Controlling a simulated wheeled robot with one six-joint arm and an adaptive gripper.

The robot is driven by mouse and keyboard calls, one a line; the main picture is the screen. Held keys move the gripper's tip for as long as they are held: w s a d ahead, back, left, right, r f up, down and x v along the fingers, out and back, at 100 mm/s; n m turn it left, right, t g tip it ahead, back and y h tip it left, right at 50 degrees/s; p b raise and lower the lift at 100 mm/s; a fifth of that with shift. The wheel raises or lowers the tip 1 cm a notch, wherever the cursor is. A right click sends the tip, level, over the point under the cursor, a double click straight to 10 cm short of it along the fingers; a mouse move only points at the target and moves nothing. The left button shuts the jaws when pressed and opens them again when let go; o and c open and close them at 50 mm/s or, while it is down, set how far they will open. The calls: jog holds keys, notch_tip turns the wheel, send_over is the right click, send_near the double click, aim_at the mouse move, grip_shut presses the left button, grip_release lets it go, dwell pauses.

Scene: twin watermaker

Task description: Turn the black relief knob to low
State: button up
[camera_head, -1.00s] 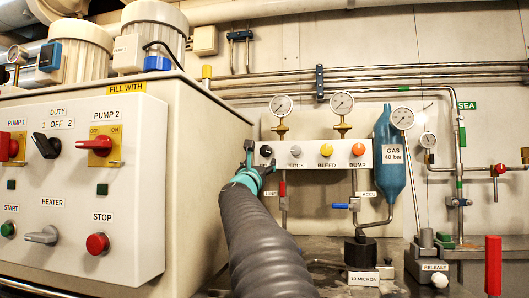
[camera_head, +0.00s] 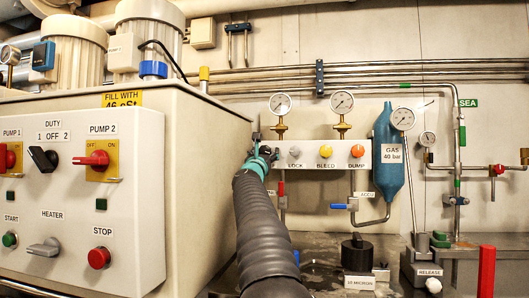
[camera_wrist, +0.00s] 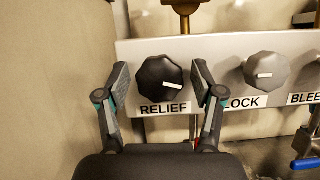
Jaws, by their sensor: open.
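The black relief knob (camera_wrist: 160,78) is on the left end of a pale valve panel (camera_wrist: 220,52), above a RELIEF label (camera_wrist: 164,109). Its white pointer mark points to the right and slightly down. My gripper (camera_wrist: 160,82) is open, with one finger on each side of the knob in the wrist view. I cannot tell whether the fingers touch it. In the head view my gripper (camera_head: 264,152) is at the panel's left end and mostly hides the knob.
The grey lock knob (camera_wrist: 266,70) is close to the right finger. Yellow bleed (camera_head: 325,151) and orange dump (camera_head: 357,151) knobs are further right. Gauges (camera_head: 280,104) stand above the panel. The large control cabinet (camera_head: 195,130) is close on the left.

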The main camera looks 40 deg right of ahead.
jog(key=c, duration=1.1)
jog(key=shift+c, duration=0.2)
jog(key=shift+n, duration=0.5)
